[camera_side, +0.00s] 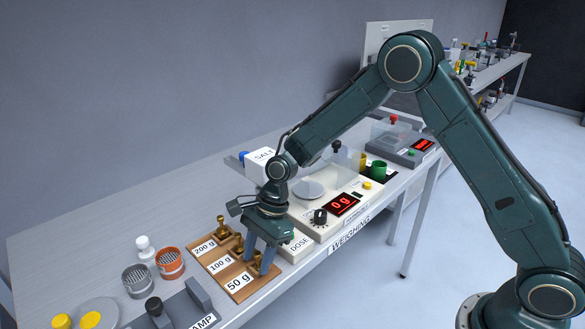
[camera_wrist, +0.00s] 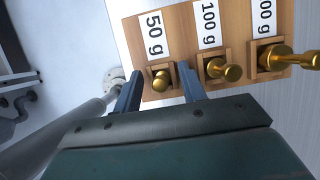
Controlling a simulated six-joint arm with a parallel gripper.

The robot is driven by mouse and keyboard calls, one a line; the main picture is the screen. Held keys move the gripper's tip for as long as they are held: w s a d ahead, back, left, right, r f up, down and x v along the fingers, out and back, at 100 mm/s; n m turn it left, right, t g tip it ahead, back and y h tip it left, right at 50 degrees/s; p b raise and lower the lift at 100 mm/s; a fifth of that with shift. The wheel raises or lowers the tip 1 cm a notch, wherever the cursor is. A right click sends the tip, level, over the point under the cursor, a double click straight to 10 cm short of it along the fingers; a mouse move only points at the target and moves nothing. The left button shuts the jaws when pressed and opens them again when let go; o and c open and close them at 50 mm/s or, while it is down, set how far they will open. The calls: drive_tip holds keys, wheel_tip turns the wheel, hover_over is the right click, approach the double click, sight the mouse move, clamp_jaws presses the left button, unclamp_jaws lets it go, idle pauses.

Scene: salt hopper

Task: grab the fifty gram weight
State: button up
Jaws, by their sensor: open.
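The fifty gram weight is a small brass piece (camera_wrist: 161,80) with a knob, standing in its slot beside the "50 g" label in the wrist view. In the side view it is mostly hidden by my fingers. My gripper (camera_wrist: 158,88) is open, with one blue-grey finger on each side of this weight; I cannot tell whether either finger touches it. In the side view my gripper (camera_side: 260,258) points down over the near end of the wooden weight block (camera_side: 236,284). The 100 g weight (camera_wrist: 222,69) and the 200 g weight (camera_wrist: 285,57) sit in the neighbouring slots.
A scale reading "0 g" (camera_side: 342,205) and a DOSE panel (camera_side: 299,245) stand close behind the block. A white salt box (camera_side: 258,163) is behind my wrist. Orange (camera_side: 170,262) and grey (camera_side: 137,280) cups stand left. The bench's front edge is close by.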

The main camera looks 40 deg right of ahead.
sight(257, 253)
idle(0.4)
clamp_jaws()
drive_tip(key=shift+r, duration=0.1)
drive_tip(key=shift+r, duration=4.9)
